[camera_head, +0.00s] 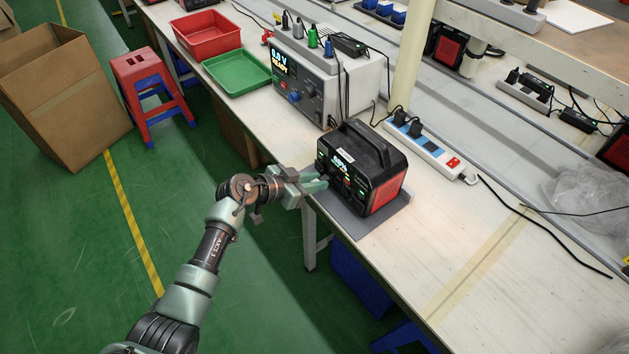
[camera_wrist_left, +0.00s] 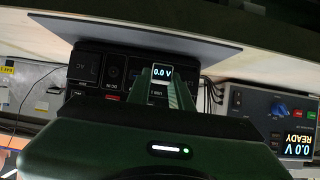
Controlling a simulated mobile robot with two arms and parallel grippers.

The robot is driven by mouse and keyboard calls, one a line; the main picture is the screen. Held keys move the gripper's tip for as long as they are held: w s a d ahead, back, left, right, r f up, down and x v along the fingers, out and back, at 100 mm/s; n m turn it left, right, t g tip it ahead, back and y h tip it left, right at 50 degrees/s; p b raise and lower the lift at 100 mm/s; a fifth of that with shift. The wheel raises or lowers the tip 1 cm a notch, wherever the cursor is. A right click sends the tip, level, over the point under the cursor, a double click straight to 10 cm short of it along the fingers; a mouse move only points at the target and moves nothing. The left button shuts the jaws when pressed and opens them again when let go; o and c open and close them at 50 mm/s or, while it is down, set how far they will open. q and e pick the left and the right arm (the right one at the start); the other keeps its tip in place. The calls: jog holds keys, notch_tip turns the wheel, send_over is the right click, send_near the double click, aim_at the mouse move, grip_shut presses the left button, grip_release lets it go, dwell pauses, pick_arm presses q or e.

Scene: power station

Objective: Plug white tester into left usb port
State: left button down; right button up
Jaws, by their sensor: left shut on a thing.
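The black and red power station (camera_head: 372,168) stands on a grey mat (camera_head: 352,219) near the table's front edge. Its front panel with a lit display faces my left arm, and the panel also shows in the left wrist view (camera_wrist_left: 100,68). My left gripper (camera_head: 318,184) is at the front panel. It is shut on the small white tester (camera_wrist_left: 162,71), whose screen reads 0.0 V between the fingers in the left wrist view. The tester's plug end and the left USB port are hidden, so I cannot tell whether they touch. My right gripper is not in view.
A grey bench instrument (camera_head: 318,85) with knobs and plugged cables stands behind the power station. A white power strip (camera_head: 428,150) lies to its right. Green (camera_head: 237,72) and red (camera_head: 206,34) trays are at the far left of the table. The table's right front is clear.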

pick_arm(q)
jog(key=shift+w+d+r+p, duration=0.15)
jog(key=shift+w+d+p, duration=0.1)
jog(key=shift+d+p, duration=0.15)
dwell(0.3)
jog(key=c, duration=1.2)
grip_release()
jog(key=shift+r, duration=0.1)
jog(key=shift+a+r, duration=0.2)
jog(key=shift+a, duration=0.1)
jog(key=v, duration=0.2)
jog(key=p+v, duration=0.1)
jog(key=v, duration=0.4)
jog(key=shift+s+f, duration=0.25)
jog(key=shift+s, duration=0.1)
